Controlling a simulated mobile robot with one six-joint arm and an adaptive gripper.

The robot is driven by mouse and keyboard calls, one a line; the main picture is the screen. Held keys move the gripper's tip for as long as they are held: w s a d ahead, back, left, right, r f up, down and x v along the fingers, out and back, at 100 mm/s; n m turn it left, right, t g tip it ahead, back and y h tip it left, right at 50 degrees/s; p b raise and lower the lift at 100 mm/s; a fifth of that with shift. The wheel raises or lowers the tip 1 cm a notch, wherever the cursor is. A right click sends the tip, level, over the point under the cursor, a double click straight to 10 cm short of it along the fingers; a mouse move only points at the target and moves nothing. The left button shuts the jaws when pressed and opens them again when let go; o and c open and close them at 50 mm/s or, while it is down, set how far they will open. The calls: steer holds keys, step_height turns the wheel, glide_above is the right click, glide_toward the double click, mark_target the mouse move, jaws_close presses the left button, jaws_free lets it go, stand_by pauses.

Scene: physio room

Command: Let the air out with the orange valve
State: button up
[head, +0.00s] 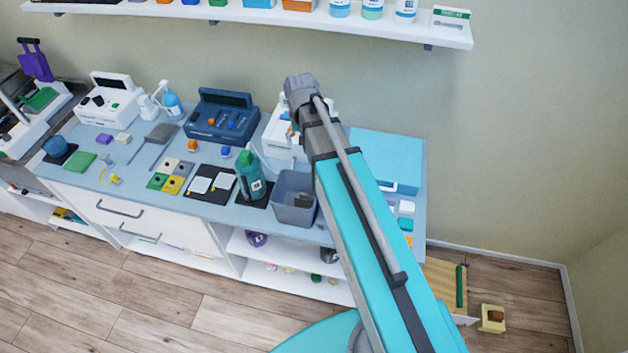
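I cannot make out for certain which part is the orange valve. A white device (274,140) stands toward the back of the blue-topped counter, partly hidden behind my arm. A small orange part (290,129) shows on it, right beside my arm, too small to identify. A dark blue device (222,112) stands to its left, with small orange and blue parts on its front. My arm reaches up from the lower right across the counter. My gripper does not show, so its distance to these things cannot be seen.
A green bottle (249,178) and a grey bin (294,203) stand at the counter's front, left of my arm. A white device (110,101) and a blue pump bottle (172,104) are further left. A loaded wall shelf (300,14) hangs above. The wooden floor (150,300) in front is clear.

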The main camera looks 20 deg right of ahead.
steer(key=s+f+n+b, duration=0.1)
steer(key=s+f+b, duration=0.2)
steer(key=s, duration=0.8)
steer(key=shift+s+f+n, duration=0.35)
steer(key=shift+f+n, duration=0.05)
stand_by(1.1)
